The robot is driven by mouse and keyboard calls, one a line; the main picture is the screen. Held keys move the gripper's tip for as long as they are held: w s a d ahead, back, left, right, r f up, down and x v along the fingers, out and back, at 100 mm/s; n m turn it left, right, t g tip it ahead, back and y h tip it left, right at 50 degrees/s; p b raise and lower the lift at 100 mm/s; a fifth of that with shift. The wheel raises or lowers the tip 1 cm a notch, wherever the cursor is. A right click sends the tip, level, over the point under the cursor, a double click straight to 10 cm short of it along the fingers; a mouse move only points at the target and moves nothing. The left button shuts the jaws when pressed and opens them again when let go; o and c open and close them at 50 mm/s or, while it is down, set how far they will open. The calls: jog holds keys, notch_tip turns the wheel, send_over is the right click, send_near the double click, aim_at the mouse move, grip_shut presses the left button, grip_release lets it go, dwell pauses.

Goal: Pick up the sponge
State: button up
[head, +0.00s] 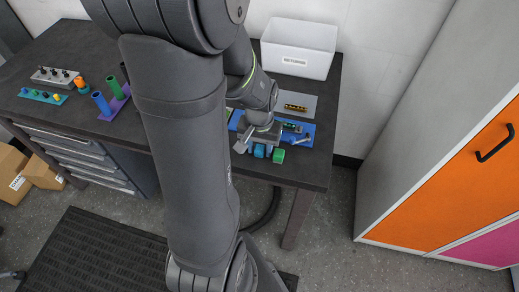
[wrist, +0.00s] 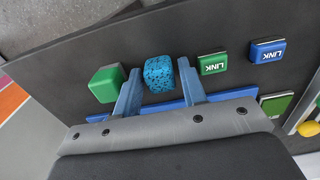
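The sponge (wrist: 159,72) is a blue, dark-speckled block on the dark table in the wrist view. My gripper (wrist: 159,66) is open, with one finger on each side of the sponge and a narrow gap showing at each side. Whether the fingers are down at the sponge's height is hard to tell. In the head view my gripper (head: 257,143) is low over the table's front edge, with the small blue sponge (head: 259,151) just at it, partly hidden.
A green block (wrist: 106,83) lies close beside the left finger. Green (wrist: 212,63) and blue (wrist: 267,51) LINK blocks lie to the right. A blue tray (head: 306,127) is behind. A white RETURNS bin (head: 299,44) stands at the back, and an orange-fronted cabinet (head: 455,190) at the right.

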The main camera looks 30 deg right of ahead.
aim_at(261, 148)
jog(key=c, duration=0.7)
jog(key=shift+r, duration=0.1)
jog(key=shift+r, duration=0.8)
notch_tip(261, 148, up, 3)
jog(key=shift+s+d+f, duration=0.1)
jog(key=shift+f, duration=0.05)
jog(key=s+d+r, duration=0.1)
jog(key=s+r, duration=0.1)
jog(key=s, duration=0.1)
jog(key=s+d+r, duration=0.1)
jog(key=s+r, duration=0.1)
jog(key=s, duration=0.2)
jog(key=s+d+r, duration=0.1)
jog(key=s+r, duration=0.1)
jog(key=s, duration=0.2)
jog(key=shift+r, duration=0.25)
